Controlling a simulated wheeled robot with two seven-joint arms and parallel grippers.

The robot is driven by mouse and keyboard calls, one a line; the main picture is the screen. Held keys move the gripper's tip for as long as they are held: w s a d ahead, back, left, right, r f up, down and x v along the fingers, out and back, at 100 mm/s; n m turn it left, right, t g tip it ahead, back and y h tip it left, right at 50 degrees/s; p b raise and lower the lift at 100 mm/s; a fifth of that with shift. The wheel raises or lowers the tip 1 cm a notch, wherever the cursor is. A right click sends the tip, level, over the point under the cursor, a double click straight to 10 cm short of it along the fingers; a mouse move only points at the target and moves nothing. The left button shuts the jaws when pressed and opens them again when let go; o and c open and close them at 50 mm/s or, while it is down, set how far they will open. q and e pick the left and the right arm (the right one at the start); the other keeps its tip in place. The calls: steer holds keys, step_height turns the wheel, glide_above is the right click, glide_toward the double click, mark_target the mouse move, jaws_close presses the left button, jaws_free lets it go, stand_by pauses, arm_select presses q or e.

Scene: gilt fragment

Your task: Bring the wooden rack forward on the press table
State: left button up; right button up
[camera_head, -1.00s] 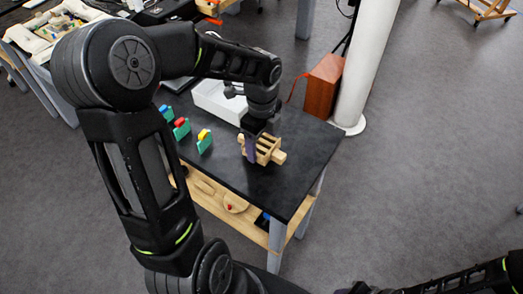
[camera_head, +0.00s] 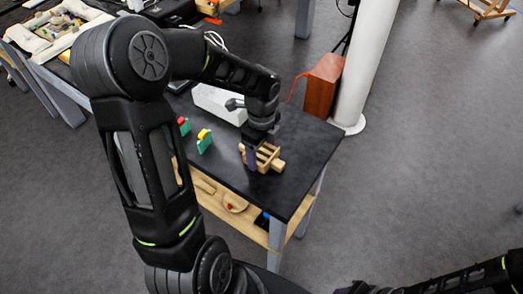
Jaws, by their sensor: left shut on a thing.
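The wooden rack (camera_head: 268,159), a small slatted block of light wood, is on the black press table (camera_head: 305,150) near its right front part. My left gripper (camera_head: 254,150) reaches down over the rack from above and is shut on it; a purple-grey finger shows at the rack's left side. The far finger is hidden. I cannot tell whether the rack touches the tabletop or is slightly raised. Of my right arm, only dark links show at the bottom right; its gripper is not visible.
A green block with a yellow top (camera_head: 204,141) and one with a red top (camera_head: 184,126) stand left of the rack. A white box (camera_head: 217,103) is behind. A lower wooden shelf (camera_head: 235,208) holds small items. A reddish-brown box (camera_head: 323,86) stands beyond the table by a white pillar (camera_head: 370,65).

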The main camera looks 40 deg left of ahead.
arm_select(q)
steer(key=o, duration=1.4)
step_height(320, 180, up, 12)
steer(key=shift+r, duration=0.1)
